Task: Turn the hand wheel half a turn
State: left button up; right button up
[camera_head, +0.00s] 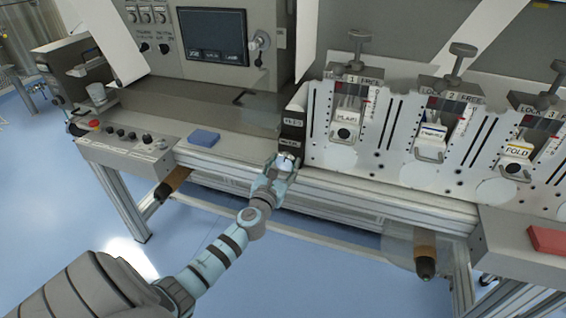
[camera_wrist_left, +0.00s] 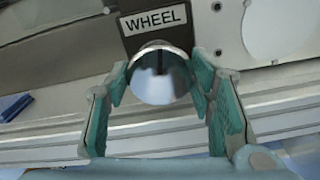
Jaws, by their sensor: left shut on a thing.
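The hand wheel (camera_wrist_left: 158,88) is a round, shiny metal knob just below a black plate labelled WHEEL (camera_wrist_left: 156,20) in the left wrist view. My left gripper (camera_wrist_left: 160,88) has its teal finger pads on either side of the wheel and is shut on it. In the head view my left gripper (camera_head: 280,170) is at the front of the machine, below the dark label plate, and covers most of the wheel. My right gripper does not show in either view.
Several numbered stations stand to the right, including one marked PLAIN (camera_head: 345,118) and one marked FOLD (camera_head: 518,152). A control box with knobs (camera_head: 125,142) is at the left. A metal rail (camera_head: 370,205) runs along the front.

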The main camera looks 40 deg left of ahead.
pick_arm(q)
jog(key=m+p, duration=0.1)
jog(key=m, duration=0.2)
jog(key=shift+m+p, duration=0.3)
jog(key=m+p, duration=0.1)
jog(key=m, duration=0.3)
jog(key=shift+p, duration=0.35)
jog(key=m+p, duration=0.1)
jog(key=m, duration=0.4)
jog(key=m+p, duration=0.2)
jog(key=m, duration=0.2)
jog(key=shift+m, duration=0.3)
jog(key=m+p, duration=0.1)
jog(key=m, duration=0.3)
jog(key=shift+d+m+p, duration=0.1)
jog(key=shift+m+p, duration=0.2)
jog(key=m+p, duration=0.1)
jog(key=m, duration=0.2)
jog(key=shift+m, duration=0.3)
jog(key=m+p, duration=0.1)
jog(key=m, duration=0.3)
jog(key=shift+p, duration=0.35)
jog(key=shift+m+p, duration=0.35)
jog(key=shift+m, duration=1.55)
